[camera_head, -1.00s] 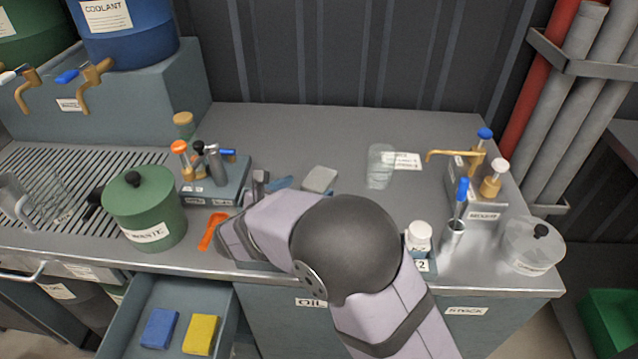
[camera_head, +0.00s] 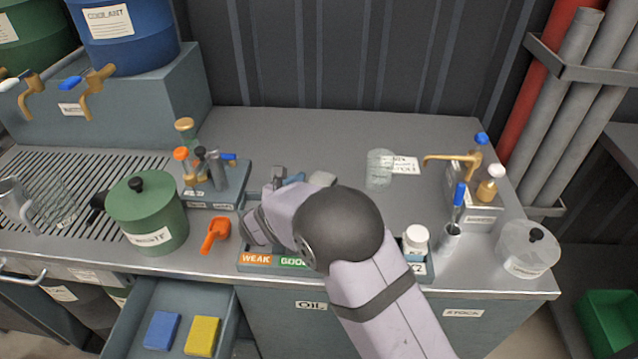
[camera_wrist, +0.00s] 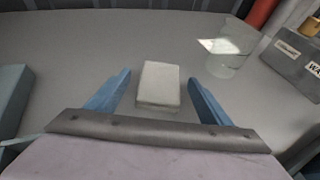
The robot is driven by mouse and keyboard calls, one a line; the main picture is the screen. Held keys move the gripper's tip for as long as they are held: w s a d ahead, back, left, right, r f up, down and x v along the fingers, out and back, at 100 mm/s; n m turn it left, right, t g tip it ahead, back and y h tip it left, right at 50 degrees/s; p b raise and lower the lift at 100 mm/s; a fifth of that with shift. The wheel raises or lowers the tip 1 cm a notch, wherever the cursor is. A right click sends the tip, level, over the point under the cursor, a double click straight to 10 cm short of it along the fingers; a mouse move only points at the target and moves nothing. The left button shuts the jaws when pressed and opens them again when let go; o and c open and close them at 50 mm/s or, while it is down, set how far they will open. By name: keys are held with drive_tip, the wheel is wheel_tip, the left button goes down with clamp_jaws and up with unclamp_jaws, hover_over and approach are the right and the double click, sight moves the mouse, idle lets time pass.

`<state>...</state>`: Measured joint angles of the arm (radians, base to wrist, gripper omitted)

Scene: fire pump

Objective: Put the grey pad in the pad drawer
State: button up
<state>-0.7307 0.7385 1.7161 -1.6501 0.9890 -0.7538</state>
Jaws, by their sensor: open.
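The grey pad (camera_wrist: 159,85) lies flat on the worktop in the wrist view, ahead of and between the two blue fingers of my gripper (camera_wrist: 158,92). The fingers are apart with a gap on each side of the pad. The pad drawer (camera_head: 226,322) is pulled out below the worktop's front edge. It holds a blue pad (camera_head: 161,330) and a yellow pad (camera_head: 202,336) side by side.
A glass beaker (camera_head: 380,169) stands right of the pad. A white-capped bottle (camera_head: 415,240) stands at the front right. The worktop behind the pad is clear.

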drive_tip(key=shift+w, duration=0.1)
drive_tip(key=c, duration=1.2)
wheel_tip(320, 180, up, 20)
drive_tip(key=p, duration=0.9)
drive_tip(key=shift+f, duration=0.2)
